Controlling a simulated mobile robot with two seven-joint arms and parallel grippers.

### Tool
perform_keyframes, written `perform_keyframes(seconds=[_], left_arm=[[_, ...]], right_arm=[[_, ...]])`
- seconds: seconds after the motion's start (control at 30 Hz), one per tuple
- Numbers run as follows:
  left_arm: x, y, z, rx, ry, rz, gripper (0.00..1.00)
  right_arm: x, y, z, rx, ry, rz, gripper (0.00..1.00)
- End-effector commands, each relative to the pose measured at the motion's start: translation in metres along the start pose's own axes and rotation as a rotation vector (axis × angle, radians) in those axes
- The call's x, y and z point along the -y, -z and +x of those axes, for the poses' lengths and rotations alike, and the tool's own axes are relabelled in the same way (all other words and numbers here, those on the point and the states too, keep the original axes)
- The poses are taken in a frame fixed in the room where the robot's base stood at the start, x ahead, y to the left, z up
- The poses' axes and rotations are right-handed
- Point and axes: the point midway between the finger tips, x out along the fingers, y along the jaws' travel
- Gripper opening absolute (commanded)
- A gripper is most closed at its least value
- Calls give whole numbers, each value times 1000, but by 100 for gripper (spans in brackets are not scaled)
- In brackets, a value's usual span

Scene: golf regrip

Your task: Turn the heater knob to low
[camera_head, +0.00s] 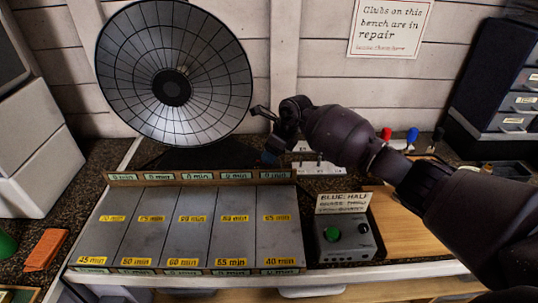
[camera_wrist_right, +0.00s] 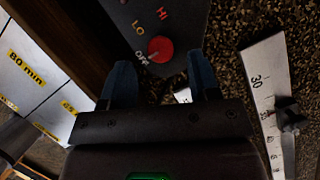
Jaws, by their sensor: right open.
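The heater has a round dark mesh dish (camera_head: 173,75) at the back left of the bench in the head view. Its control panel (camera_wrist_right: 136,12) shows in the right wrist view, with HI, LO and OFF labels around a red knob (camera_wrist_right: 161,48). A small mark on the knob appears on its OFF side. My right gripper (camera_wrist_right: 163,78) is open, its blue fingers apart. The knob lies beyond the fingertips, roughly between them, with nothing gripped. In the head view my right gripper (camera_head: 270,157) is beside the heater's base, and the knob is hidden. My left gripper is not in view.
A grey timing board (camera_head: 130,240) with yellow minute labels lies in front of the heater. A grey box with a green button (camera_head: 345,243) stands right of it. A ruler (camera_wrist_right: 262,85) with a dark clamp lies right of the gripper in the wrist view.

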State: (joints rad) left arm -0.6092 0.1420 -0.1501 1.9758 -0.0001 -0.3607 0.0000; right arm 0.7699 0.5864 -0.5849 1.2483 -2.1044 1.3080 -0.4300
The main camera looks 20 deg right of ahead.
Motion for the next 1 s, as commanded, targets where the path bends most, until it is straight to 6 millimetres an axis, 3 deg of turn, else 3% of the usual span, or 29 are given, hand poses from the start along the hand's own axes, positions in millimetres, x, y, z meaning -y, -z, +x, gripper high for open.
perform_keyframes(seconds=[0.2, 0.6, 0.9, 1.0], left_arm=[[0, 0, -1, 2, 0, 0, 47], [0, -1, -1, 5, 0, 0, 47], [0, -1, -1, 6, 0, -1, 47], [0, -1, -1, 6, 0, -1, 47]], right_arm=[[0, -1, 22, 1, -1, 1, 56], [0, 0, 26, 1, 0, 0, 54], [0, 0, 26, 1, 0, 0, 8], [0, 0, 26, 1, 0, 1, 8]])
